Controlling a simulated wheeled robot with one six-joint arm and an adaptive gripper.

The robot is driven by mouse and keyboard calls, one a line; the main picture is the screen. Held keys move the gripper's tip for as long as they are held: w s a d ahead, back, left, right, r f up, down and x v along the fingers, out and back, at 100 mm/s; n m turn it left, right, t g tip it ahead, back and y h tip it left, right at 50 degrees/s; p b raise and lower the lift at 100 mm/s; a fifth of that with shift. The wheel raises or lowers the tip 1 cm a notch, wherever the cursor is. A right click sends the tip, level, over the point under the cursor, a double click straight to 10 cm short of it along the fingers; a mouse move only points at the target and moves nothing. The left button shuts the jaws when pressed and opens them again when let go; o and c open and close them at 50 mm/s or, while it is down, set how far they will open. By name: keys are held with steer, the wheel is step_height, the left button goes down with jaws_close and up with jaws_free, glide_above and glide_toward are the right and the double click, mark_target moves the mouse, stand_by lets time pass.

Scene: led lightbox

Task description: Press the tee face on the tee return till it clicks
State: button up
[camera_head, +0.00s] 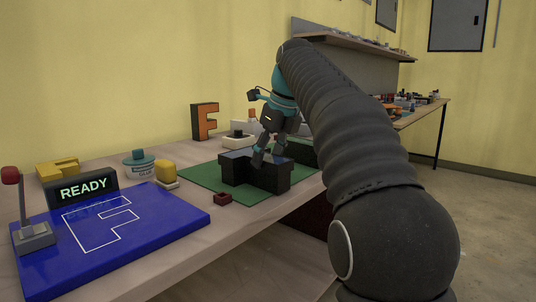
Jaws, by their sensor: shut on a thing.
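The black tee return (268,181) stands on a green mat (205,176) near the front of the bench. Its dark walls face me. A thin bluish-grey top, which looks like the tee face (238,155), lies at its upper side; I cannot tell whether it is fully seated. My gripper (266,158) points down at the top of the return, with its fingers shut on the tee face. The fingertips hide part of the top, and the exact grip is too small to see.
A blue board (160,207) with a white outline carries a READY display (83,188) and a red-knobbed lever (30,215).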

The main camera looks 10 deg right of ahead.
steer(key=shift+f, duration=0.35)
steer(key=o, duration=1.3)
steer(key=shift+r, duration=0.1)
steer(key=p+v, duration=0.2)
steer(key=v, duration=0.1)
steer(key=shift+p, duration=0.3)
steer(key=shift+v, duration=2.4)
